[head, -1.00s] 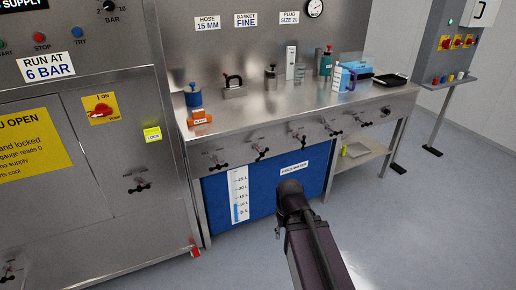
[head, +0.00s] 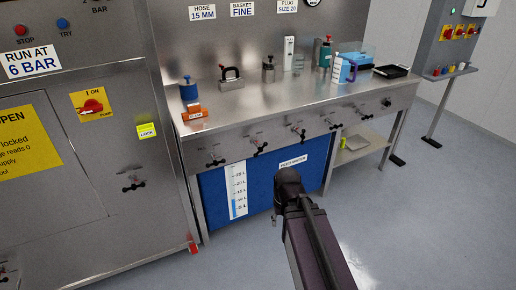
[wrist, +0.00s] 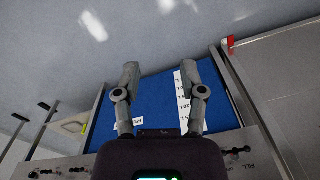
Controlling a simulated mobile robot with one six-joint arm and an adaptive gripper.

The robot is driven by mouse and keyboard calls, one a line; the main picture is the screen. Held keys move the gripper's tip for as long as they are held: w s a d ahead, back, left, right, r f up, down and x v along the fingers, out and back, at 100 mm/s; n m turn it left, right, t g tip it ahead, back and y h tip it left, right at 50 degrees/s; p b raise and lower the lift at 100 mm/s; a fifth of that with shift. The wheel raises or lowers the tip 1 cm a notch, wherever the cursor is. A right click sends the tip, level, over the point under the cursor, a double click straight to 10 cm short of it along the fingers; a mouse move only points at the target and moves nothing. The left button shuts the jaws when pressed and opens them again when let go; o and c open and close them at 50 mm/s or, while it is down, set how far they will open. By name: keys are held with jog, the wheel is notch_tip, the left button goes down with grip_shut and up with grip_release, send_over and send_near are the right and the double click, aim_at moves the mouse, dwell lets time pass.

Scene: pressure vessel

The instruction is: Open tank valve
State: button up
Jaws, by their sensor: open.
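The blue feed-water tank (head: 262,190) sits under the steel bench, with a white litre scale (head: 236,190) on its front. A row of small dark-handled valves runs along the bench front, among them one at the left (head: 214,157), one beside it (head: 257,143) and one further right (head: 298,130).
The steel cabinet (head: 85,180) stands left, with a dark-handled valve (head: 132,183) and a red pump switch (head: 92,105). The floor (head: 420,230) at right is clear.

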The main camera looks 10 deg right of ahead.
jog(key=w+a+f+m+t+y+b, duration=0.35)
jog(key=w+m+b, duration=0.2)
jog(key=w, duration=0.25)
jog(key=m+t+y+b, duration=0.2)
jog(key=m+t+b, duration=1.35)
jog(key=m, duration=1.65)
send_near(260, 149)
jog(key=s+r+g+b, duration=0.1)
jog(key=g, duration=0.1)
jog(key=shift+d+r+n, duration=0.1)
jog(key=shift+d+n, duration=0.15)
jog(key=shift+d, duration=0.2)
jog(key=x, duration=1.3)
jog(key=shift+w, duration=0.35)
grip_shut()
